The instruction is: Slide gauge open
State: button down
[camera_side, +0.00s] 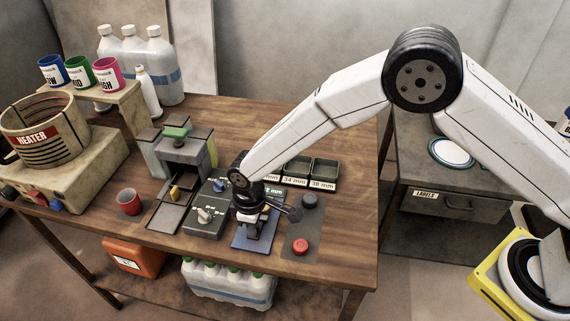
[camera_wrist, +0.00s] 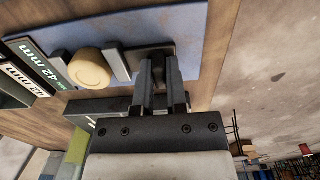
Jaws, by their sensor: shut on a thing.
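The gauge is a blue plate (camera_side: 241,243) near the front edge of the table; it fills the top of the wrist view (camera_wrist: 170,24). In the wrist view, two upright grey jaws stand on it, a left jaw (camera_wrist: 56,62) and a right jaw (camera_wrist: 119,66). A round cream-yellow piece (camera_wrist: 90,70) sits between them; I cannot tell if it touches both. My gripper (camera_wrist: 161,68) is shut on the dark slide part (camera_wrist: 152,50) to the right of the right jaw. In the side view my gripper (camera_side: 251,223) is low over the plate and hides much of it.
Labelled bins (camera_side: 322,172) stand behind the gauge. A panel with a red button (camera_side: 300,246) and dark knob is to its right; a grey switch box (camera_side: 206,222) is to its left. A red cup (camera_side: 129,202) and heater (camera_side: 42,132) stand farther left. The right tabletop is clear.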

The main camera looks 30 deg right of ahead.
dwell(0.3)
jog(key=shift+s+a, duration=0.65)
jog(key=c, duration=0.7)
grip_release()
jog(key=shift+o, duration=0.2)
jog(key=shift+r, duration=0.2)
notch_tip(320, 180, up, 8)
jog(key=shift+f, duration=0.25)
jog(key=shift+d, duration=0.1)
